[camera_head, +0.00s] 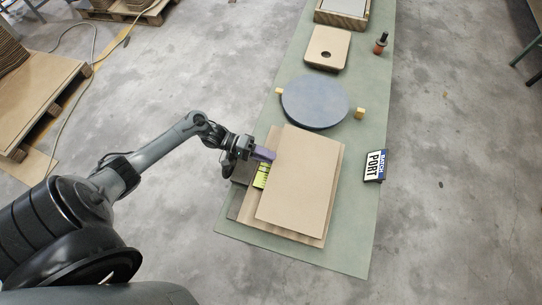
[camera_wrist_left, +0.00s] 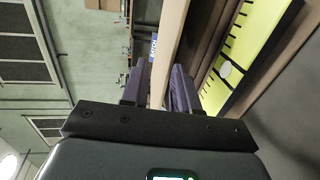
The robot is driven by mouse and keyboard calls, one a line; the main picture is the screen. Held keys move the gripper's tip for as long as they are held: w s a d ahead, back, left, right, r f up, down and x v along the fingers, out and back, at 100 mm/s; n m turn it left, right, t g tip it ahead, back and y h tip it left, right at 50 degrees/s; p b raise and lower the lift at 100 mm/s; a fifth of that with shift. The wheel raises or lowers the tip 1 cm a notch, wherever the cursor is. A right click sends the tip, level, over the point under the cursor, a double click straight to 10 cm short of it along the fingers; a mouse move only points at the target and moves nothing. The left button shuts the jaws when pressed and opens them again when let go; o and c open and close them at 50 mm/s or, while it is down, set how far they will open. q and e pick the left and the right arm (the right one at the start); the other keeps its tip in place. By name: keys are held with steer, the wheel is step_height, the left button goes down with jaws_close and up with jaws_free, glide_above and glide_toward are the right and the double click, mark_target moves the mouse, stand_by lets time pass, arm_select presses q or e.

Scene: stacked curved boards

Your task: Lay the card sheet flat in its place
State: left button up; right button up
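The card sheet (camera_head: 300,180) is a plain tan rectangle over a stack of boards (camera_head: 248,222) on the green mat. It overlaps the stack at a slight angle, and I cannot tell if it touches the board below. My left gripper (camera_head: 263,154) is at the sheet's upper left edge. In the left wrist view the tan sheet edge (camera_wrist_left: 167,50) runs between the two purple fingers of this gripper (camera_wrist_left: 160,90), which close on it from both sides. A yellow-green marked strip (camera_head: 261,175) lies beside the sheet and also shows in the wrist view (camera_wrist_left: 245,50). My right gripper is out of view.
A round blue-grey disc (camera_head: 315,101) lies beyond the stack, with small yellow blocks (camera_head: 360,113) beside it. A label block (camera_head: 375,165) stands right of the sheet. Farther back are a board with a hole (camera_head: 327,47) and a dark-handled tool (camera_head: 381,43).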

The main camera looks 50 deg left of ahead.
arm_select(q)
steer(key=shift+v, duration=1.45)
steer(key=o, duration=0.6)
steer(key=shift+c, duration=0.2)
steer(key=shift+a, duration=0.1)
steer(key=v, duration=1)
steer(key=shift+s+a, duration=0.2)
steer(key=shift+a, duration=0.05)
steer(key=shift+r, duration=0.1)
